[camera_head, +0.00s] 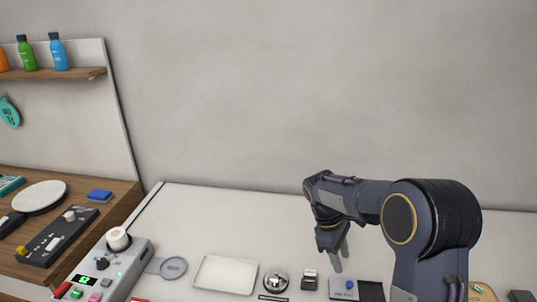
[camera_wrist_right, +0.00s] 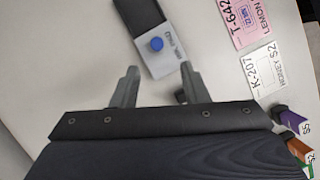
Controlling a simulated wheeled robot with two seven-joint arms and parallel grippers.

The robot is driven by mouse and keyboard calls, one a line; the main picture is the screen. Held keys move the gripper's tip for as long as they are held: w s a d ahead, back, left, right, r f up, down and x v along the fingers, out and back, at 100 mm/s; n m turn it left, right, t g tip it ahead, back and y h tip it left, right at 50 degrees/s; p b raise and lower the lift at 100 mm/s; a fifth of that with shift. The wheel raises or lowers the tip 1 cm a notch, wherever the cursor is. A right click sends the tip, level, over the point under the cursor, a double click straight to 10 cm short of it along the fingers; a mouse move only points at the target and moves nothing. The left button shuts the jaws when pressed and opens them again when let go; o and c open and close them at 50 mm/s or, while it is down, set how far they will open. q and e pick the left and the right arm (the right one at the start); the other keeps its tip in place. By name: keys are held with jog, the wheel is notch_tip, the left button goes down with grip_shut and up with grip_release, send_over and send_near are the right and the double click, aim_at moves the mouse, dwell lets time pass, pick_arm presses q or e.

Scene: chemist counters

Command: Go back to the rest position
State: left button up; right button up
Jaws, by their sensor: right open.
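My right gripper (camera_head: 337,256) hangs above the white counter (camera_head: 240,203) in the head view, its fingers pointing down. In the right wrist view the two fingers of the right gripper (camera_wrist_right: 155,90) are apart with nothing held between them. A dark and grey pad with a blue knob (camera_wrist_right: 157,44) lies beyond the fingertips; the pad also shows in the head view (camera_head: 371,291), partly behind my arm. My left gripper is not in view.
A white tray (camera_head: 225,274), a silver bell (camera_head: 275,281) and a grey device with buttons (camera_head: 125,262) stand on the counter. Labelled cards (camera_wrist_right: 263,70) and small boxes (camera_wrist_right: 292,122) lie at right in the wrist view. Bottles (camera_head: 58,52) stand on a shelf. Air above the counter is clear.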

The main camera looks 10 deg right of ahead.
jog(key=s+r+m+t+y, duration=0.45)
jog(key=s+r, duration=0.35)
jog(key=s, duration=0.4)
jog(key=s+a+m+t+y, duration=0.1)
jog(key=s+a+m+t, duration=0.1)
jog(key=s, duration=0.4)
jog(key=s+a+m+t+y, duration=0.1)
jog(key=s+a+m+t, duration=0.1)
jog(key=s+a+m, duration=0.2)
jog(key=s+m, duration=0.1)
jog(key=s, duration=0.1)
jog(key=shift+s+y, duration=0.35)
jog(key=shift+a+f, duration=0.1)
jog(key=shift+c, duration=0.4)
dwell(0.7)
